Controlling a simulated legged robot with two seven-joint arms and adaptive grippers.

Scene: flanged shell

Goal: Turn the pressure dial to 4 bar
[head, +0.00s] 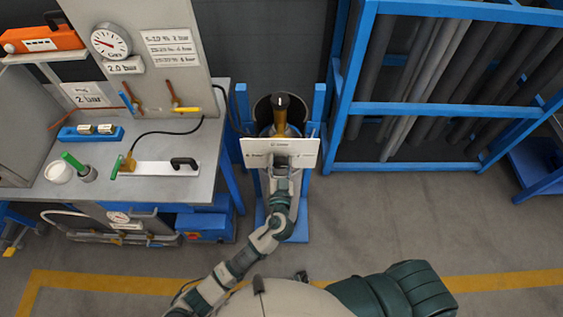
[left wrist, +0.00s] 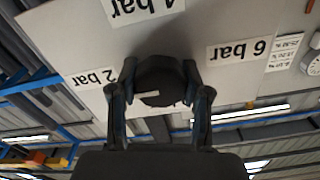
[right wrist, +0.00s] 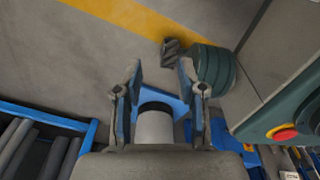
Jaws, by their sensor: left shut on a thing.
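The pressure dial is a round black knob (left wrist: 158,76) on a light panel (left wrist: 60,35), seen in the left wrist view. Labels around it read "2 bar" (left wrist: 90,78) at left, "4 bar" (left wrist: 147,8) at top and "6 bar" (left wrist: 241,50) at right. A short white mark on the knob lies to its left, toward the 2 bar side. My left gripper (left wrist: 159,92) is shut on the knob, one finger each side. In the head view it (head: 291,163) is at the white panel (head: 255,146), knob hidden. My right gripper (right wrist: 160,78) is open, absent from the head view.
A round gauge (head: 110,41) with a "2.0 bar" label (head: 124,67) hangs above the workbench (head: 200,180) at left. A blue rack (head: 410,109) of grey pipes stands at right. Floor with a yellow line is clear in front.

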